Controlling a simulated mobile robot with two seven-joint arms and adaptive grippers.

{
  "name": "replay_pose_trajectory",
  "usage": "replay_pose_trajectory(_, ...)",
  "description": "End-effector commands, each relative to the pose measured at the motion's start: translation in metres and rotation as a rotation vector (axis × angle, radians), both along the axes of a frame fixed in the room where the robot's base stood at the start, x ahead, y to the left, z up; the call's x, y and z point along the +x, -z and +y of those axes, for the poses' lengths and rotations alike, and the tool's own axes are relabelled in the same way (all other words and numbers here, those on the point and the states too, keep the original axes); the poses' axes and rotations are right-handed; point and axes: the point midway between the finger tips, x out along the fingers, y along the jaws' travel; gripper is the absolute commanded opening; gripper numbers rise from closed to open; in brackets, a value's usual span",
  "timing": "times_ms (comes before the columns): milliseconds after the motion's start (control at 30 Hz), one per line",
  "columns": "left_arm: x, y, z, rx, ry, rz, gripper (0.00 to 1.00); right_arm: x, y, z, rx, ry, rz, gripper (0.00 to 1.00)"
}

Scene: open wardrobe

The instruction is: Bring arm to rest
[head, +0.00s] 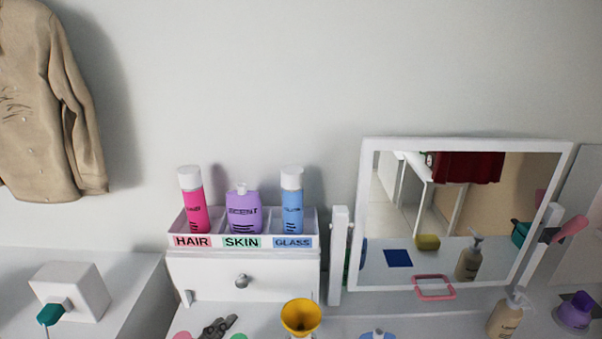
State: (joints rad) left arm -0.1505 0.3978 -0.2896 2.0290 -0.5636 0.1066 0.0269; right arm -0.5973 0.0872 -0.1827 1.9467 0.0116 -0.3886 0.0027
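Neither of my arms nor grippers can be made out in the head view. A white organizer (174,227) has compartments labelled HAIR, SKIN and GLASS. A pink bottle (191,207) with a white cap stands in the HAIR compartment. A purple bottle (243,213) stands in SKIN. A blue bottle (292,208) with a white cap stands in GLASS. All three are upright.
A white-framed mirror (366,200) stands right of the organizer. A yellow cup (301,316), a small dark object (218,327) of unclear kind and a pump bottle (507,316) are near the bottom edge. A white cube (68,291) is at left; a jacket (45,105) hangs above.

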Motion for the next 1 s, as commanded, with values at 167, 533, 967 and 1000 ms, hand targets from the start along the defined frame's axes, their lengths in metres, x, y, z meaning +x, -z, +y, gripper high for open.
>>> replay_pose_trajectory(167, -0.053, 0.103, 0.056, -0.215, -0.287, 0.382, 0.87, -0.002, -0.003, -0.001, 0.000, 0.000, 0.001, 0.00)
replay_pose_trajectory(533, -0.201, 0.236, 0.086, -0.507, -0.650, 0.923, 0.87, 0.000, -0.006, 0.000, -0.001, -0.003, -0.004, 0.00)
replay_pose_trajectory(967, -0.223, 0.249, 0.085, -0.545, -0.690, 0.990, 0.87, 0.007, -0.009, 0.001, 0.001, -0.006, -0.015, 0.00)
replay_pose_trajectory(1000, -0.223, 0.249, 0.085, -0.544, -0.690, 0.990, 0.87, 0.008, -0.009, 0.002, 0.001, -0.006, -0.015, 0.00)
